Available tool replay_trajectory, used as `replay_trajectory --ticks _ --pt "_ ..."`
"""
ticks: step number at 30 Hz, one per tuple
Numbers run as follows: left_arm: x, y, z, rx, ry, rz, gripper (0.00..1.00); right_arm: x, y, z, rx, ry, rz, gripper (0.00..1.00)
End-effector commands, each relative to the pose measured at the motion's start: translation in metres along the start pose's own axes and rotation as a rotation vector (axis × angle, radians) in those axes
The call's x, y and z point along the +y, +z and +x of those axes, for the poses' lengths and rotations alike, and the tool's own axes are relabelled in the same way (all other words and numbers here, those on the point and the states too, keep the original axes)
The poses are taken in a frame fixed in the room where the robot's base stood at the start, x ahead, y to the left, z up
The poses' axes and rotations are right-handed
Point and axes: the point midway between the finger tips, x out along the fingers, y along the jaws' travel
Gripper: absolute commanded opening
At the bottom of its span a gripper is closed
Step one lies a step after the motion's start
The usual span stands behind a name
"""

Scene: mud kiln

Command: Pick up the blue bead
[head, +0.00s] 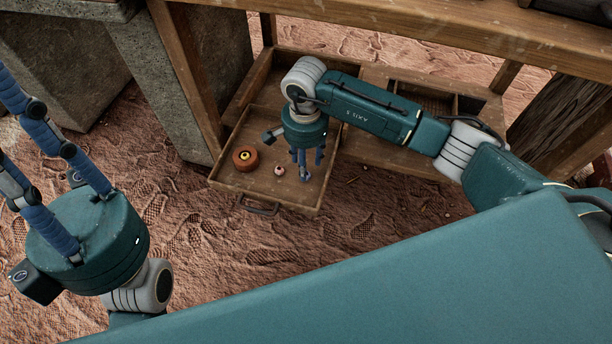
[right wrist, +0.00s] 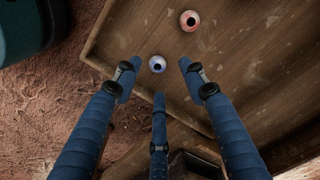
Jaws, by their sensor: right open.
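The blue bead (right wrist: 157,64), a small pale blue ball with a dark hole, lies on the wooden drawer floor in the right wrist view. My right gripper (right wrist: 158,78) is open above it. Its fingertips stand apart around the bead in the picture, with nothing held. In the head view my right gripper (head: 305,172) points down into the front of the open drawer (head: 228,176); its fingers largely hide the blue bead there. My left gripper (head: 22,125) is at the left edge, fingers upward and spread apart, away from the drawer; its tips are partly cut off.
A pink bead (head: 279,169) lies left of my right gripper; it also shows in the right wrist view (right wrist: 189,20). A round brown object (head: 246,159) with a yellow centre sits farther left. Drawer walls and a table frame (head: 187,75) surround the space.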

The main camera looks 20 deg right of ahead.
Motion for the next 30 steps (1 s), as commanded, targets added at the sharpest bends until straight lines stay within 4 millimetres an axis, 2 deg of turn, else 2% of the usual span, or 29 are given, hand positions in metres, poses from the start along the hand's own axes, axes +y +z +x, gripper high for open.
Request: replay_trajectory --ticks 1,7,15,21,30 --pt "0.000 0.002 -0.007 -0.001 0.000 0.000 0.24 0.002 0.002 0.012 -0.004 0.004 0.000 0.42" --pt "0.000 0.005 -0.021 -0.001 0.001 0.000 0.24 0.004 0.003 0.041 -0.003 0.002 0.000 0.42" --pt "0.000 0.005 -0.019 0.004 0.003 0.000 0.24 0.003 0.002 0.044 -0.002 0.002 -0.001 0.42" --pt "0.000 0.005 -0.019 0.003 0.003 0.000 0.24 0.003 0.002 0.044 -0.002 0.002 0.000 0.07" --pt "0.000 0.005 -0.018 0.003 0.003 0.000 0.24 0.003 0.002 0.044 -0.001 0.001 0.000 0.07"
